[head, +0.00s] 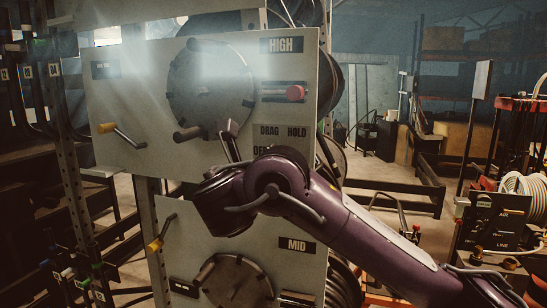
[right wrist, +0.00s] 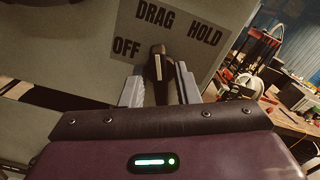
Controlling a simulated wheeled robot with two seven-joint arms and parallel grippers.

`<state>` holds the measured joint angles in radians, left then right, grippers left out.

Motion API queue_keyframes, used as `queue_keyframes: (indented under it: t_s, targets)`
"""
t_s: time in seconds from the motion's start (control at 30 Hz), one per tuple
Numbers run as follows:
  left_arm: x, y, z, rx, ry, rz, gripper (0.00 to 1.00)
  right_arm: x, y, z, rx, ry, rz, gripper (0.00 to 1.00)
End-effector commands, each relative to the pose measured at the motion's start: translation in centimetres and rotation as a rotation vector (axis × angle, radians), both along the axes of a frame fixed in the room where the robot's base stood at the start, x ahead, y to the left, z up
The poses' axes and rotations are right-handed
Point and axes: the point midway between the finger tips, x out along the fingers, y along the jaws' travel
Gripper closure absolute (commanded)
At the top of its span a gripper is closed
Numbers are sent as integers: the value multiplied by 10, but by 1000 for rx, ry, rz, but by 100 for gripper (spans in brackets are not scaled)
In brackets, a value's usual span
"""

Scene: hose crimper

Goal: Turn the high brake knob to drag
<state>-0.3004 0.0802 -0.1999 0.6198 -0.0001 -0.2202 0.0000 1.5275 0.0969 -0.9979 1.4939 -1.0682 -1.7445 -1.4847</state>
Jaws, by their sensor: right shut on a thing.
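The high brake knob (right wrist: 158,64) is black with a pale pointer stripe. It sits on the panel below the printed DRAG label (right wrist: 155,14), with OFF (right wrist: 127,47) to its left and HOLD (right wrist: 205,35) to its upper right. The stripe points up, roughly toward DRAG. My right gripper (right wrist: 159,82) is shut on the knob, one pale finger on each side. In the head view the knob and the fingertips cannot be made out behind my purple arm, beside the DRAG/HOLD label (head: 283,131). My left gripper is not in view.
A bench (right wrist: 285,120) with clutter stands at the right.

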Motion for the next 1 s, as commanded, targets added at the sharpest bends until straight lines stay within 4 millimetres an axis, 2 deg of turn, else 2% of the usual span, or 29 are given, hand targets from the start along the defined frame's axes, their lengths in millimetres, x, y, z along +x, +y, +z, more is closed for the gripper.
queue_keyframes:
  t_s: [0.3, 0.77, 0.8, 0.83, 1.0]
  targets:
    - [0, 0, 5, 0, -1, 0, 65, 0, 0, 0, -85, 29, 0, 94]
    - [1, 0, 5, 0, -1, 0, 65, 0, 0, 0, -96, 32, -1, 94]
    - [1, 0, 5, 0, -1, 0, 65, 0, 0, 0, -95, 31, -1, 68]
    - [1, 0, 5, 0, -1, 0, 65, 0, 0, 0, -95, 31, -1, 65]
    - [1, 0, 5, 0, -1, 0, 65, 0, 0, 0, -95, 32, 0, 65]
